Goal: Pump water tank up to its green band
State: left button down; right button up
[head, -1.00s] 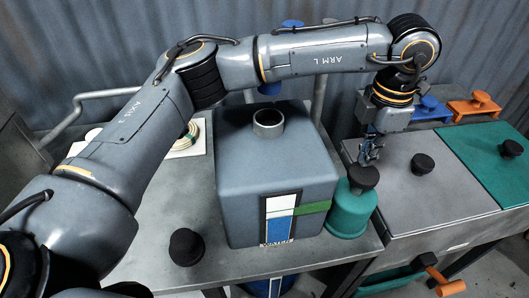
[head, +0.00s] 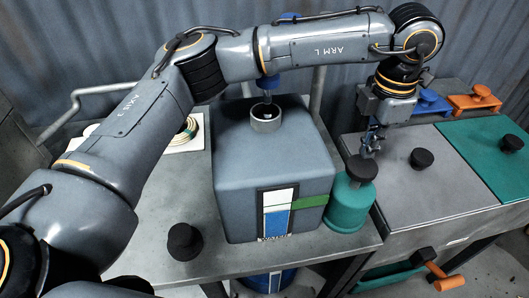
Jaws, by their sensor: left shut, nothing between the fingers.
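The water tank (head: 240,170) is a grey box with a round open neck (head: 267,118). Its front has an upright level strip (head: 276,222), white above and blue below. A green band (head: 312,202) marks its right front corner, and the top of the blue is close to the band's height. A teal vessel (head: 347,208) with a black knob (head: 361,168) stands right of the tank; I cannot tell if it is the pump. My left gripper (head: 371,149) is shut and empty, pointing down just above and behind that knob. I cannot tell if they touch. My right gripper is not in view.
A blue fitting (head: 268,83) on a thin stem stands over the neck, partly behind my arm. Black knobs stand at front left (head: 185,241) and on the grey lid (head: 421,158). A teal lid (head: 485,150), blue bracket (head: 430,100) and orange bracket (head: 478,99) are right.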

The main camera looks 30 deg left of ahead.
aim_at(363, 161)
pick_arm(q)
jog(key=f, duration=0.1)
jog(key=s+f+b, duration=0.1)
jog(key=f, duration=0.1)
jog(key=shift+f+b, duration=0.2)
jog(key=shift+b, duration=0.1)
jog(key=shift+s+a+f+b, duration=0.1)
jog(key=shift+s+f+b, duration=0.15)
jog(key=shift+f+b, duration=0.2)
jog(key=shift+s+a+f+b, duration=0.1)
jog(key=shift+s+f+b, duration=0.1)
jog(key=shift+f+b, duration=0.2)
jog(key=shift+w+a+r+p, duration=0.1)
jog(key=shift+a+r+p, duration=0.05)
jog(key=shift+r+p, duration=0.2)
jog(key=r+p, duration=0.1)
jog(key=w+r, duration=0.1)
jog(key=r, duration=0.1)
jog(key=shift+w+a+p, duration=0.15)
jog(key=shift+a+p, duration=0.05)
jog(key=shift+p, duration=0.15)
jog(key=shift+w+r, duration=0.2)
jog(key=shift+w, duration=0.3)
jog(key=shift+d+f, duration=0.1)
jog(key=shift+d, duration=0.1)
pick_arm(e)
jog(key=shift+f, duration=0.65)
